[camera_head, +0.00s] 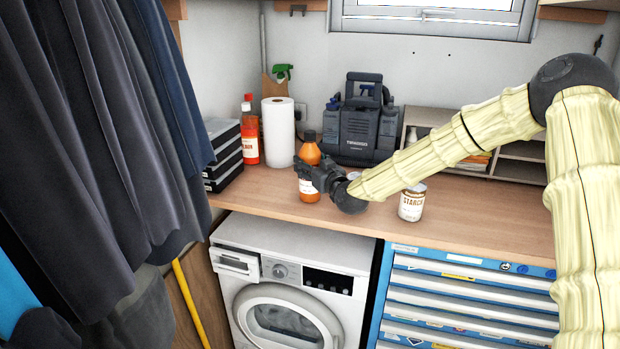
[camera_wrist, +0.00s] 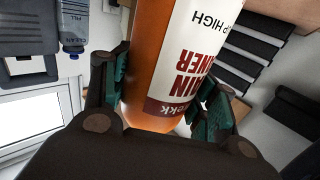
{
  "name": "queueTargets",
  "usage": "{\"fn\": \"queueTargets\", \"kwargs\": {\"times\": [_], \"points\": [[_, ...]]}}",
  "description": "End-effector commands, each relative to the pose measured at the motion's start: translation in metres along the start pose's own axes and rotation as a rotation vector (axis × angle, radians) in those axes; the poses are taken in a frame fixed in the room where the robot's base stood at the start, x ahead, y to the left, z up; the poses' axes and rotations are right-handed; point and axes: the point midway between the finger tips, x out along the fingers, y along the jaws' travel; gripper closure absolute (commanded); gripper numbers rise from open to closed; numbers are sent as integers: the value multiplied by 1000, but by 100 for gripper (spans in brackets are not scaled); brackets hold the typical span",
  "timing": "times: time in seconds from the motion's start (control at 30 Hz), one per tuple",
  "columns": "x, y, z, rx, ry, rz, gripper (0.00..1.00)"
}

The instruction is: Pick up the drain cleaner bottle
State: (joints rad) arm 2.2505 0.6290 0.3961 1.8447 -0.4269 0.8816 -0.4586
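The drain cleaner bottle (camera_head: 309,154) is orange with a dark cap and a white label, and stands upright on the wooden counter. My gripper (camera_head: 307,174) is at the bottle's front, hiding part of its middle. In the wrist view the bottle (camera_wrist: 150,60) lies between the two fingers of my gripper (camera_wrist: 168,92), with its red label text upside down. The left finger is very close to the bottle's side. A small gap shows by the right finger, so the fingers look open around the bottle. Contact on the left is unclear.
A starch can (camera_head: 411,203) stands right of my gripper. Behind are a paper towel roll (camera_head: 279,128), a red-orange bottle (camera_head: 249,140) and a grey-black tool case (camera_head: 358,128). Black boxes (camera_head: 223,155) are stacked at left. A washing machine (camera_head: 292,285) is below the counter (camera_head: 262,204).

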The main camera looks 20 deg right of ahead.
Motion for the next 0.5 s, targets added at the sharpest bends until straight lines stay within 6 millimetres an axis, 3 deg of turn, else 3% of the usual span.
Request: {"fn": "queueTargets", "kwargs": {"times": [0.03, 0.17, 0.5], "points": [[0, 0, 0, 0, 0, 0, 65], [0, 0, 0, 0, 0, 0, 87], [0, 0, -4, -1, 3, 0, 87]]}}
